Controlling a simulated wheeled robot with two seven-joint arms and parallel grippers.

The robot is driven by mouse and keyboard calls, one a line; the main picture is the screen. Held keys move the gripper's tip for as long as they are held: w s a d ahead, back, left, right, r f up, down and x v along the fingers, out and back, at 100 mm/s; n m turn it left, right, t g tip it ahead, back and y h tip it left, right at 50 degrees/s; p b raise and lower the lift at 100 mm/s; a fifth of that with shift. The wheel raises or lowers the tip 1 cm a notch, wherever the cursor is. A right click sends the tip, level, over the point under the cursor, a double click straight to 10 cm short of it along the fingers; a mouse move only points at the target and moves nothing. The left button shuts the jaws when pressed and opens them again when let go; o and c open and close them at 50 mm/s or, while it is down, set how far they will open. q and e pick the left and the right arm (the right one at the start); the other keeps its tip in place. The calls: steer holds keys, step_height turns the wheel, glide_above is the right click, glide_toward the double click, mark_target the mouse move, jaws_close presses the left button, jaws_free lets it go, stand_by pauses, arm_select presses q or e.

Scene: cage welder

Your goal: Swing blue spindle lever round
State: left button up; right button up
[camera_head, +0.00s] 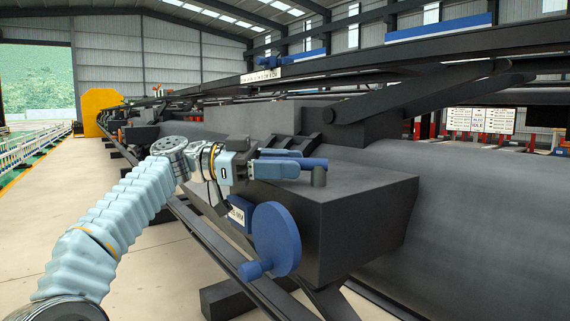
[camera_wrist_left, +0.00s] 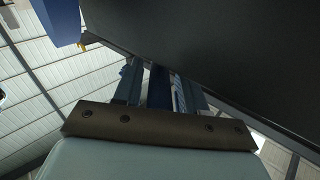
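The blue spindle lever (camera_head: 311,162) is a short dark blue bar on the top edge of the dark grey machine housing, its right end at a short grey upright pivot (camera_head: 319,176). My left gripper (camera_head: 284,160) reaches it from the left, with one light blue finger on each side of the bar. In the left wrist view the bar (camera_wrist_left: 159,88) lies between the two fingers (camera_wrist_left: 160,90), which sit close against it; the gripper looks shut on it. The lever's near end is hidden between the fingers. My right gripper is not in view.
The housing (camera_head: 345,210) fills the right side under a dark linkage arm (camera_head: 420,98). Open floor (camera_head: 150,270) lies to the left.

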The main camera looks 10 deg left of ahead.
arm_select(q)
steer(key=shift+o, duration=0.3)
steer(key=a+p, duration=0.2)
steer(key=a, duration=1)
steer(key=shift+s, duration=0.2)
